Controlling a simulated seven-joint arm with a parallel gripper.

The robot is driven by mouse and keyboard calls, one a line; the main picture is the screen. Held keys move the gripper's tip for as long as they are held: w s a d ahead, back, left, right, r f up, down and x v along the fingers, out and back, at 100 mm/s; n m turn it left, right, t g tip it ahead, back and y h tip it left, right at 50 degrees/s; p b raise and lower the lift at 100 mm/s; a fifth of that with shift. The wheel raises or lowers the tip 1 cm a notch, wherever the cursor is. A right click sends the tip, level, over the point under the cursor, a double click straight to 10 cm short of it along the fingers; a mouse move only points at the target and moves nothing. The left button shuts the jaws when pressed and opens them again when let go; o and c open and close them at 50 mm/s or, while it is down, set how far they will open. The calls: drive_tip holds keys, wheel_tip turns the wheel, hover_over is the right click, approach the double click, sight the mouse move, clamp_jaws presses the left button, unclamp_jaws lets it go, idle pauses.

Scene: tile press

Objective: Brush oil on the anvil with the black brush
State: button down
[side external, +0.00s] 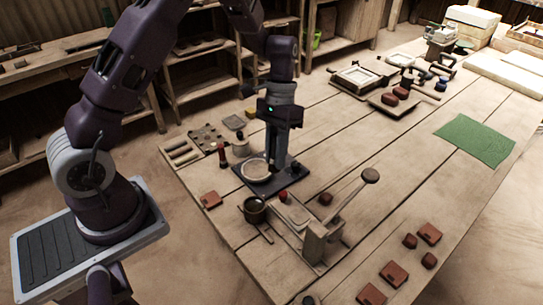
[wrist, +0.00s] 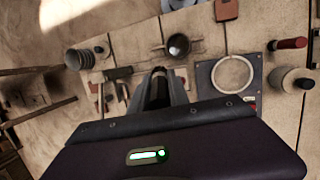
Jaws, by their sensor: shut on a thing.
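My gripper (side external: 279,166) points down over the dark plate with a pale round disc. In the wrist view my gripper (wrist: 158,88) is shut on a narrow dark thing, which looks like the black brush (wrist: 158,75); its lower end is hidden. The wooden press (side external: 314,243) stands in front and to the right of my gripper in the side view. The anvil (side external: 295,213) seems to be the low pad at its base, apart from my gripper. A dark pot (side external: 255,209) stands beside the press and shows in the wrist view (wrist: 178,45).
The press lever (side external: 352,194) sticks up to the right. A red cylinder (side external: 222,156) and a pale jar (side external: 240,146) stand behind the plate (side external: 241,178). Red tiles (side external: 395,274) lie at the front right. A green mat (side external: 475,140) lies far right, with clear tabletop before it.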

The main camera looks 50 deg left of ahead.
drive_tip(key=shift+w+d+f, duration=0.15)
drive_tip(key=shift+d+f, duration=0.9)
drive_tip(key=shift+f, duration=1.45)
drive_tip(key=shift+w+d+f, duration=0.2)
drive_tip(key=shift+d+f, duration=0.85)
drive_tip(key=shift+f, duration=1.45)
drive_tip(key=shift+w+d+f, duration=0.15)
drive_tip(key=shift+d+f, duration=0.9)
drive_tip(key=shift+f, duration=1.45)
drive_tip(key=shift+w+r, duration=0.25)
drive_tip(key=shift+w, duration=3)
drive_tip(key=shift+s, duration=3)
drive_tip(key=shift+s+a, duration=0.15)
drive_tip(key=shift+s, duration=0.15)
drive_tip(key=shift+w+a, duration=0.1)
drive_tip(key=shift+a, duration=0.2)
drive_tip(key=shift+w, duration=3.1)
drive_tip(key=shift+s, duration=3.2)
drive_tip(key=shift+f, duration=0.35)
wheel_tip(320, 180, up, 7)
drive_tip(key=shift+r, duration=0.15)
drive_tip(key=shift+w, duration=0.1)
